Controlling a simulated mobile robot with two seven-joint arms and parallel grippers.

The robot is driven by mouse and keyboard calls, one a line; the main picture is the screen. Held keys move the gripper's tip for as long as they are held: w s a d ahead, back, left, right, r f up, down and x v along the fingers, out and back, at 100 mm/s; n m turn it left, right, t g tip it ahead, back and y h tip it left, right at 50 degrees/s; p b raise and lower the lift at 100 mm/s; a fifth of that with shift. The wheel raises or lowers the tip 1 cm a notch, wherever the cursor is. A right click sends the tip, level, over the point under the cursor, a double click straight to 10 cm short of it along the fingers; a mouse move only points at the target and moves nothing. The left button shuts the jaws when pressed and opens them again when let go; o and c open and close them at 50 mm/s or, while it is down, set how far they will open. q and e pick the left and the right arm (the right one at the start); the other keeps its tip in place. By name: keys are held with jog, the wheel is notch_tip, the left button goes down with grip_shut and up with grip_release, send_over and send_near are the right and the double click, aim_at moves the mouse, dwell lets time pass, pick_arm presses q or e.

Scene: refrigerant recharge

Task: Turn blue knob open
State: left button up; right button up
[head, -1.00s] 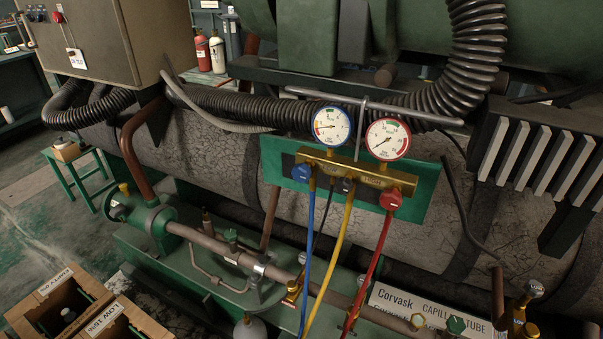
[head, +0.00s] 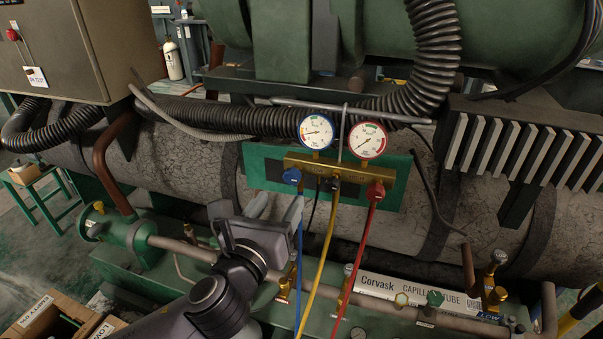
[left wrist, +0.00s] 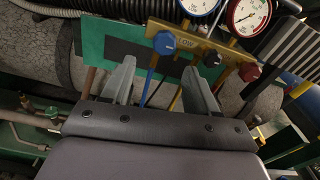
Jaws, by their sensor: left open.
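The blue knob (head: 292,176) is on the left end of the brass manifold (head: 340,167), below the blue-rimmed gauge (head: 316,131). A blue hose hangs below it. My left gripper (head: 277,207) is open and empty, just below and left of the knob, apart from it. In the left wrist view the blue knob (left wrist: 164,42) shows ahead of and between the two grey fingers (left wrist: 160,82), above their tips. The red knob (head: 376,190) is on the manifold's right end; it also shows in the left wrist view (left wrist: 250,72). My right gripper is not in view.
Yellow hose (head: 329,225) and red hose (head: 357,255) hang from the manifold beside the blue one. A green panel (head: 262,165) is behind it. Pipes and brass valves run below. The black corrugated hose (head: 437,60) curves above right.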

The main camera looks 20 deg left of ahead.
aim_at(291, 178)
pick_arm(q)
jog(key=shift+m, duration=0.7)
jog(key=shift+w+d+r+p, duration=0.1)
jog(key=shift+w+r, duration=0.15)
jog(key=shift+w, duration=0.95)
jog(key=shift+w+d+r+p, duration=0.15)
jog(key=shift+w+r, duration=0.1)
jog(key=shift+w, duration=1)
jog(key=shift+w+r+p, duration=0.1)
jog(key=shift+w+r, duration=0.15)
jog(key=shift+w, duration=0.95)
jog(key=c, duration=1)
